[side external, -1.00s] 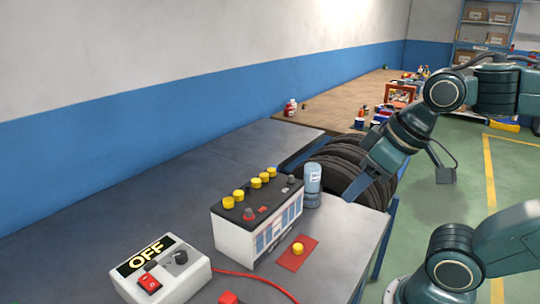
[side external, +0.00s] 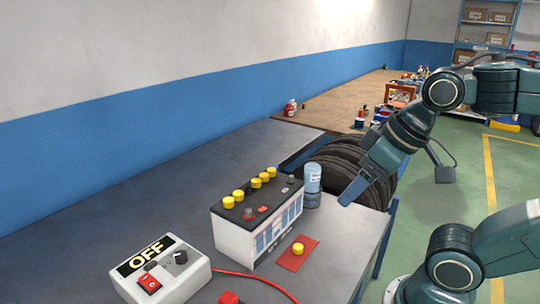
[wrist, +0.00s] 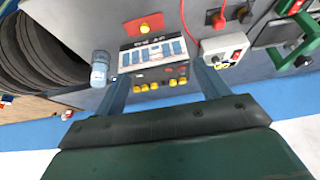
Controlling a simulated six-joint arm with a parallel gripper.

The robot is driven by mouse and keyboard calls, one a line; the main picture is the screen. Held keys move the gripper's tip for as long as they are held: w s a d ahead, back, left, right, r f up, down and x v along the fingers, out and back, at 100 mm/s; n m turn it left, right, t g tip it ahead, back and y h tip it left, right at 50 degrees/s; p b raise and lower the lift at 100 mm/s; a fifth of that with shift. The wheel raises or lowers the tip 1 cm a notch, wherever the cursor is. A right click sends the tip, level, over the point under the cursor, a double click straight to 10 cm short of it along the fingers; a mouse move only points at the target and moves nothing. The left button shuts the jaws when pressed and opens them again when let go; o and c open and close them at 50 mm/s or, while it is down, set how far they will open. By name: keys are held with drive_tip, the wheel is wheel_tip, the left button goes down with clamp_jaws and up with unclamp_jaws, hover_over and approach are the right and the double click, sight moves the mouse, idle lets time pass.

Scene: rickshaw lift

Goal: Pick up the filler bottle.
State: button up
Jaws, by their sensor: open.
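The filler bottle (side external: 313,180) is a small blue-grey translucent bottle with a pale label. It stands upright on the grey bench, just behind the right end of the battery (side external: 256,222). It also shows in the wrist view (wrist: 99,72), left of my left finger. My gripper (side external: 354,191) hangs at the bench's right edge, to the right of the bottle and apart from it. In the wrist view my gripper's two fingers (wrist: 160,85) are spread with nothing held between them; the battery shows beyond them.
A red pad with a yellow cap (side external: 298,249) lies before the battery. A white switch box marked OFF (side external: 160,272) stands at front left with a red cable. Dark tyres (side external: 345,165) stand behind the bottle. The bench behind the battery is clear.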

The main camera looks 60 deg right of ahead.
drive_tip(key=w, duration=0.1)
drive_tip(key=m+g, duration=0.6)
drive_tip(key=m, duration=1)
hover_over(313, 165)
wheel_tip(313, 165, down, 5)
drive_tip(key=shift+d+f, duration=0.15)
drive_tip(key=shift+f, duration=0.05)
drive_tip(key=shift+f, duration=0.15)
drive_tip(key=shift+f, duration=4.15)
